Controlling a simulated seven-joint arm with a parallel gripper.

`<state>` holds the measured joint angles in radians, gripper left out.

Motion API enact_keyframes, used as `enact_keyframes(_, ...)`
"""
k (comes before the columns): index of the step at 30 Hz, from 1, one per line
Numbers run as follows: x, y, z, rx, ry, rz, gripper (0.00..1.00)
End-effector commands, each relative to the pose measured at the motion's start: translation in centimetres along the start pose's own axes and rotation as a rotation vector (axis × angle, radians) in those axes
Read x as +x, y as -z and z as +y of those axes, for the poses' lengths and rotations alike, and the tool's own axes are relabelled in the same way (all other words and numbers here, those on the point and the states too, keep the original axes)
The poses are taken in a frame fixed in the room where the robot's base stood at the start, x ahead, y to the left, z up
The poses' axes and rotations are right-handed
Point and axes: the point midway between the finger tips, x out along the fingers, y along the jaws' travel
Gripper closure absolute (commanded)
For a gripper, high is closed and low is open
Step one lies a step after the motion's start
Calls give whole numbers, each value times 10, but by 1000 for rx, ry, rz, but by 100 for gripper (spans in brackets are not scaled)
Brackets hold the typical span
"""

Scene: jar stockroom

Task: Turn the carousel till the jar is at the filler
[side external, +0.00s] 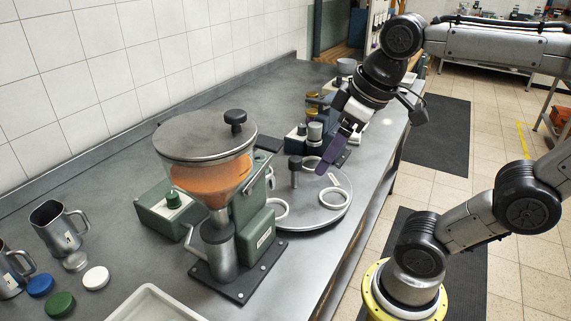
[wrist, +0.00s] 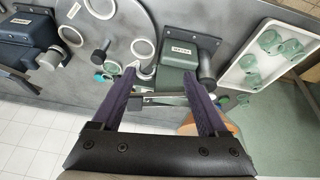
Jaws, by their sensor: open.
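The carousel (side external: 310,214) is a round grey disc on the bench, with several white rings and a dark upright post (side external: 295,172). It also shows at the top left of the wrist view (wrist: 118,28). I cannot clearly make out a jar on it. The filler (side external: 247,220) stands beside it, green, with a clear hopper (side external: 207,160) of orange contents; its labelled base shows in the wrist view (wrist: 183,48). My gripper (side external: 331,164) is open and empty above the carousel; its purple fingers (wrist: 159,75) point toward the filler side in the wrist view.
A dark boxy device (wrist: 25,55) stands at the carousel's other side. Metal jugs (side external: 58,230), a small glass jar (side external: 75,262) and coloured lids (side external: 60,304) are at the left. A tiled wall runs behind the bench.

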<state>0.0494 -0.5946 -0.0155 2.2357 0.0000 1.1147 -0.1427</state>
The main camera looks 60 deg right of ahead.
Motion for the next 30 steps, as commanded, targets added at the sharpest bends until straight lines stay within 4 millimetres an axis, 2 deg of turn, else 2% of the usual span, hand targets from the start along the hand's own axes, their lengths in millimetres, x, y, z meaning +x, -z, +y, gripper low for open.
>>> enact_keyframes(1,-4,16,8,8,-6,-28,24)
enact_keyframes(4,-8,44,25,22,-14,-85,24)
enact_keyframes(8,-4,81,55,57,-19,-166,24)
enact_keyframes(12,12,112,96,113,-18,-250,24)
enact_keyframes(15,30,126,126,164,-14,-302,24)
enact_keyframes(18,50,133,152,214,-12,-341,24)
enact_keyframes(21,67,131,170,252,-7,-373,24)
enact_keyframes(26,81,122,182,286,1,-407,24)
enact_keyframes(30,92,117,181,288,1,-407,24)
